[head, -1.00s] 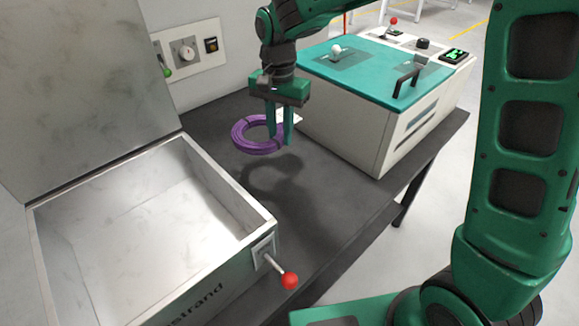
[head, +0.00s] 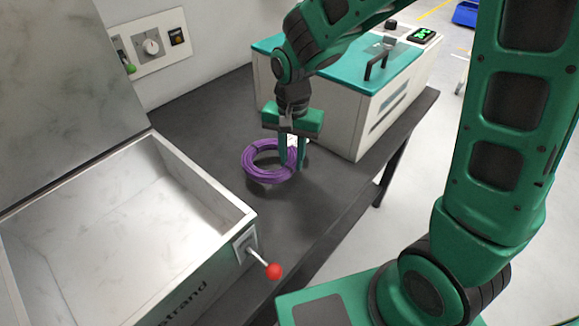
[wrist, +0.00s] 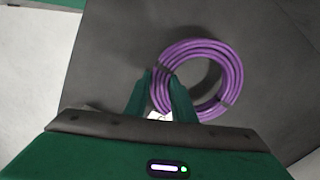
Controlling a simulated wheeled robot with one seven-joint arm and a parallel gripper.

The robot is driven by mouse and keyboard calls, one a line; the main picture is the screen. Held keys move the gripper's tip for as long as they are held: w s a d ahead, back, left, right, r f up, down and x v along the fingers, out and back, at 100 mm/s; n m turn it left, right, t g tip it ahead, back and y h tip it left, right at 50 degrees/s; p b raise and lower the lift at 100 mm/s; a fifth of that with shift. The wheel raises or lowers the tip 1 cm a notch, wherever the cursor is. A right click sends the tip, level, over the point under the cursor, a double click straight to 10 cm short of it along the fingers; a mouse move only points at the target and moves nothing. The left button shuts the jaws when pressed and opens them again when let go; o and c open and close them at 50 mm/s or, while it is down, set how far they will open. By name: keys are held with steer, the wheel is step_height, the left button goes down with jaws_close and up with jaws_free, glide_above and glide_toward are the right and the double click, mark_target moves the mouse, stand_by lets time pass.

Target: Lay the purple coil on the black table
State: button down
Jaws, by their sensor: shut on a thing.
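The purple coil (head: 262,172) is a ring of bundled cable, at or just above the top of the black table (head: 215,120). I cannot tell for sure whether it touches the table. My gripper (head: 292,163) points down and is shut on the coil's right side in the head view. In the wrist view the coil (wrist: 222,62) lies flat-on, with my gripper's green fingers (wrist: 160,95) on either side of its near-left rim. A small white tag (wrist: 158,116) shows between the fingers.
An open metal box (head: 235,222) with a red-knobbed lever (head: 273,271) stands at the left front. A white machine with a teal lid (head: 345,75) stands behind the coil to the right. A wall panel (head: 150,45) is at the back left. Bare table surrounds the coil.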

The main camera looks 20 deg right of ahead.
steer(key=shift+f, duration=1.8)
steer(key=c, duration=1.5)
jaws_free()
step_height(320, 180, up, 12)
steer(key=shift+r, duration=0.1)
steer(key=shift+d, duration=0.1)
steer(key=s+d+r, duration=0.2)
steer(key=s+d, duration=0.2)
steer(key=d, duration=0.7)
steer(key=s+d, duration=0.4)
steer(key=s, duration=0.2)
steer(key=s+d, duration=0.5)
steer(key=s, duration=0.1)
steer(key=s+d, duration=0.5)
steer(key=s, duration=0.1)
steer(key=shift+d+f, duration=0.2)
steer(key=shift+f, duration=0.2)
